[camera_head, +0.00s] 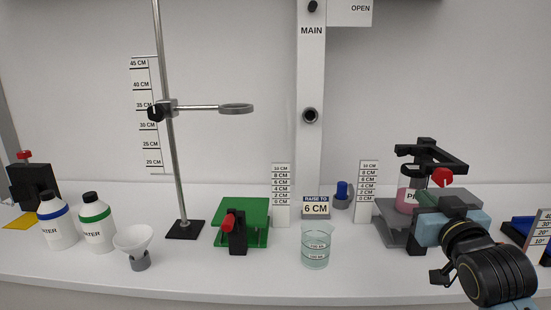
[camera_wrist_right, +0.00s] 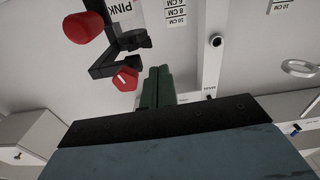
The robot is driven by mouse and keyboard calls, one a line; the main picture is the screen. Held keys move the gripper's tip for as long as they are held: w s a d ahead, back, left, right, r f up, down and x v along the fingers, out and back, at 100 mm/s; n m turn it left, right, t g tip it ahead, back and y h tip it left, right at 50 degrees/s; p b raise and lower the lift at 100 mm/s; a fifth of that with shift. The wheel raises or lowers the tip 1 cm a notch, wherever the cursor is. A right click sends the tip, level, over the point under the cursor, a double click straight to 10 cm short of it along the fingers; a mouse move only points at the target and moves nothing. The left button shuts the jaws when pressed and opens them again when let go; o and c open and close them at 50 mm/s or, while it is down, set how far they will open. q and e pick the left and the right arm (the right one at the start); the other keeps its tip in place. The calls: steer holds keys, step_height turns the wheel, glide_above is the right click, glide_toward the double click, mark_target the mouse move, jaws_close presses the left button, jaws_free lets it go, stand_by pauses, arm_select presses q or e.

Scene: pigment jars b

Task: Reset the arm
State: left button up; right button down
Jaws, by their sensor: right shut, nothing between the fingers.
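My right gripper (camera_head: 455,203) is in front of the right-hand stand in the head view, its arm coming in from the lower right. In the right wrist view its green fingers (camera_wrist_right: 157,86) are together with nothing between them. A pink jar (camera_head: 407,202) with a white label stands behind and left of the gripper, partly hidden. A black clamp with a red knob (camera_head: 442,177) rises above it; red knobs (camera_wrist_right: 84,28) also show in the right wrist view beside the fingers. I cannot tell whether the gripper touches the clamp. My left gripper is not in view.
A glass beaker (camera_head: 316,247) and a green lift platform (camera_head: 254,209) stand left of the arm. A tall rod stand with a ring (camera_head: 236,108), a white funnel (camera_head: 133,240) and two bottles (camera_head: 97,225) are farther left. A blue object (camera_head: 520,229) lies at the right edge.

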steer(key=s+a+f+g, duration=0.2)
steer(key=s+f+g, duration=0.15)
steer(key=f, duration=0.45)
steer(key=s+a+f+n+g, duration=0.1)
steer(key=s+f+g, duration=0.1)
steer(key=s+f, duration=0.45)
steer(key=s+a+f+g, duration=0.2)
steer(key=s+f, duration=0.1)
steer(key=f, duration=0.6)
steer(key=s+a+f+g, duration=0.1)
steer(key=s+f+g, duration=0.1)
steer(key=s+f, duration=0.35)
steer(key=s+a+f+g+y, duration=0.1)
steer(key=s+f+g, duration=0.15)
steer(key=s, duration=0.55)
steer(key=s+a+f+g, duration=0.1)
steer(key=s+f+g, duration=0.2)
steer(key=s, duration=0.4)
step_height(320, 180, down, 23)
steer(key=d+n, duration=0.1)
steer(key=d, duration=0.1)
steer(key=s+d+f+g, duration=0.1)
steer(key=s+d+f, duration=0.2)
steer(key=s+f, duration=0.4)
steer(key=s+d+f+g+h, duration=0.1)
steer(key=s+d+f, duration=0.3)
steer(key=s+f, duration=0.4)
steer(key=shift+s+d+f+n, duration=0.3)
steer(key=shift+s, duration=0.1)
